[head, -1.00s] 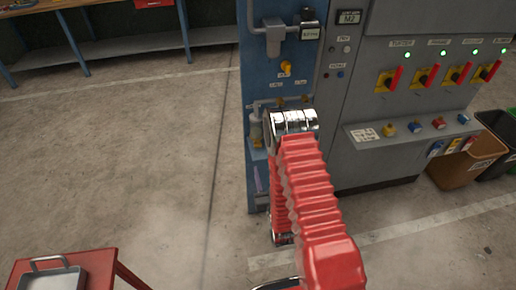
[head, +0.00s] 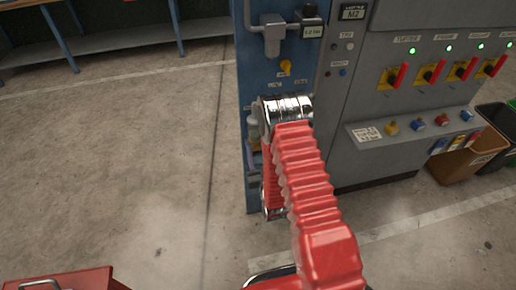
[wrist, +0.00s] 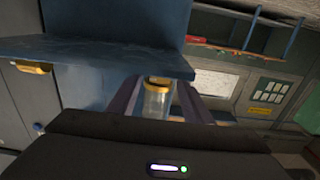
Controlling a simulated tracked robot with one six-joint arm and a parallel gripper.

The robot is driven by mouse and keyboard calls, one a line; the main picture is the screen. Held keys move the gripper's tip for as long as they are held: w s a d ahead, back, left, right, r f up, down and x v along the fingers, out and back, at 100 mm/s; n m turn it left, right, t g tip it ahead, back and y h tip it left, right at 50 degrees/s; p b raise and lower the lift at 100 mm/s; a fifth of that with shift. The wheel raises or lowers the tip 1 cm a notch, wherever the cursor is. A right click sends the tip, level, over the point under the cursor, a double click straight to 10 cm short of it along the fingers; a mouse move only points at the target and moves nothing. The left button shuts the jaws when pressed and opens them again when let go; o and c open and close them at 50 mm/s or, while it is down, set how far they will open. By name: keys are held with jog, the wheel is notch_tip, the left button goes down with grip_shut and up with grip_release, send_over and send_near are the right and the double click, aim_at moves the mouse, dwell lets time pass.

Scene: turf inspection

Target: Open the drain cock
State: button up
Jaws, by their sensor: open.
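In the wrist view a clear bowl (wrist: 155,104) with a brass-yellow fitting (wrist: 157,81) at its upper end shows between the jaws of my gripper (wrist: 157,92). The jaws are open, one on each side, and I see no grip on it. I cannot tell for sure which part is the drain cock. In the head view a small clear bowl (head: 253,127) hangs on the blue panel (head: 229,130), just left of my red arm.
A blue ledge (wrist: 90,55) juts out close above the bowl in the wrist view. A yellow knob (head: 286,67) and a grey filter unit (head: 273,36) sit higher on the panel. A grey switch cabinet (head: 400,110) stands right. A red cart (head: 85,280) is low left; the left floor is clear.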

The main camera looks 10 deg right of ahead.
jog(key=shift+w+a, duration=0.1)
jog(key=shift+w, duration=0.3)
jog(key=shift+c, duration=0.2)
jog(key=c, duration=1)
jog(key=shift+m, duration=1.5)
jog(key=o, duration=1)
jog(key=shift+o, duration=0.2)
jog(key=shift+s, duration=0.15)
